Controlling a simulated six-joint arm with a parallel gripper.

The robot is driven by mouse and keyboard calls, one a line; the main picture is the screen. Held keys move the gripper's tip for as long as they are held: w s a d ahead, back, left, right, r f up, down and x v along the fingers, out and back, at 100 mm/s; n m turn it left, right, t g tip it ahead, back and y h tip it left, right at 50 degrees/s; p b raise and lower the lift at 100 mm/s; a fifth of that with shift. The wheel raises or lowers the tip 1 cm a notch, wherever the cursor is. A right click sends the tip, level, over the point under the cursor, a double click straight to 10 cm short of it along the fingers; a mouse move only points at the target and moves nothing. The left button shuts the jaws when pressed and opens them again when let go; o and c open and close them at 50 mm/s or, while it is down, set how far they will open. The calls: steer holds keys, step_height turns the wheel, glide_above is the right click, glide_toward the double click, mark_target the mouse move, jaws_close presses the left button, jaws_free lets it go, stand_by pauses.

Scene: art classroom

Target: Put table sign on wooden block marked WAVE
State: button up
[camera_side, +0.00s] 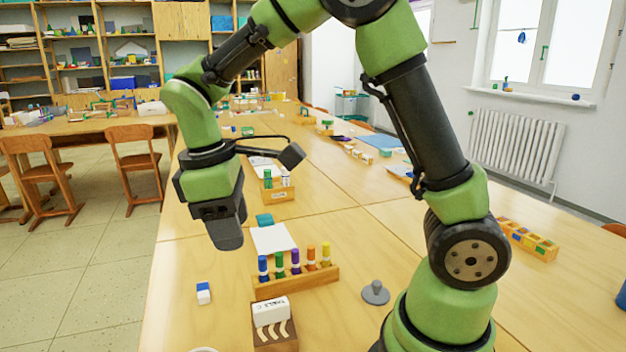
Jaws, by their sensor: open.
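A white table sign (270,311) with dark lettering, partly readable as "TABLE", is at the front of the table. It appears to rest on top of a brown wooden block (278,340) with pale wavy stripes on its front. The word WAVE cannot be read on it. My gripper (228,236) points down above the table, up and left of the sign and apart from it. Its jaws are open and look empty, though the far finger is mostly hidden in this view.
A wooden rack (300,284) holds several coloured markers just behind the block. A blue-and-white eraser (204,293) lies left, and a grey knobbed disc (375,293) right. White paper (272,239) and a teal item (264,220) lie further back. The table's left edge is near my gripper.

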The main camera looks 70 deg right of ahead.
steer(key=s+r+m+t+y, duration=0.3)
steer(key=s+r+m+t, duration=0.5)
steer(key=s, duration=0.5)
steer(key=shift+s+r+m+y, duration=0.2)
steer(key=shift+r+m+y, duration=0.15)
steer(key=shift+m, duration=0.75)
